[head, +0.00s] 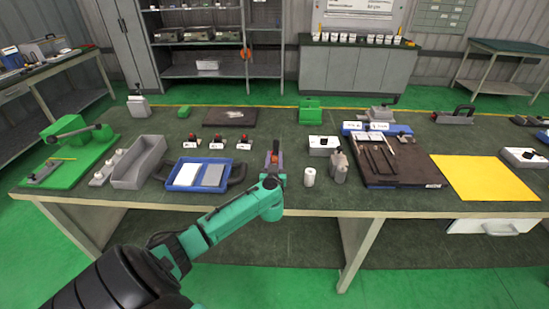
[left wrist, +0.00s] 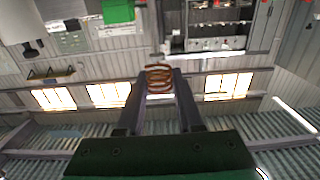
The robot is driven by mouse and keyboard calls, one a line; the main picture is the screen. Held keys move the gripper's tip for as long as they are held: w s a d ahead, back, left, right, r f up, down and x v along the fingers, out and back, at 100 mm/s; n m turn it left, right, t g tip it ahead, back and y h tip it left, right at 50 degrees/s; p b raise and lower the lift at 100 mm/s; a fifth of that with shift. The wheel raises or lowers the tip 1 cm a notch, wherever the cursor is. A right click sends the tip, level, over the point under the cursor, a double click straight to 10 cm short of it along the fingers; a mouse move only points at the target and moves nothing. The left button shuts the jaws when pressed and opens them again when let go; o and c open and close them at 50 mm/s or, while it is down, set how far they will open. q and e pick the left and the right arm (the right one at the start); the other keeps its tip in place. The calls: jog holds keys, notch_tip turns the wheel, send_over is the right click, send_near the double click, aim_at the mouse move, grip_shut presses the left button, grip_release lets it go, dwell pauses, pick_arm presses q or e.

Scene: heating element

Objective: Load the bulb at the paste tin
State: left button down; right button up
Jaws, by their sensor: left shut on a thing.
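My left gripper (head: 274,154) is over the near middle of the workbench. It is shut on a copper-coloured coil, which shows at the fingertips in the left wrist view (left wrist: 158,76); in the head view only a small reddish patch shows there. A small white cylinder (head: 309,177) stands upright just right of the gripper, with a grey bottle-like container (head: 338,167) beside it. I cannot tell which thing is the paste tin, and I cannot make out a bulb. My right gripper is not in view.
A blue tray (head: 170,184) with two plates and a grey bin (head: 127,181) lie left of the gripper. Several small red-and-black parts with white labels (head: 216,141) stand behind. A dark board with tools (head: 428,178) and a yellow mat (head: 485,180) lie right.

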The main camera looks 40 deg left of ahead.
pick_arm(q)
jog(key=shift+f, duration=0.45)
dwell(0.6)
notch_tip(320, 180, up, 7)
jog(key=p, duration=0.9)
jog(key=shift+r, duration=0.15)
dwell(0.5)
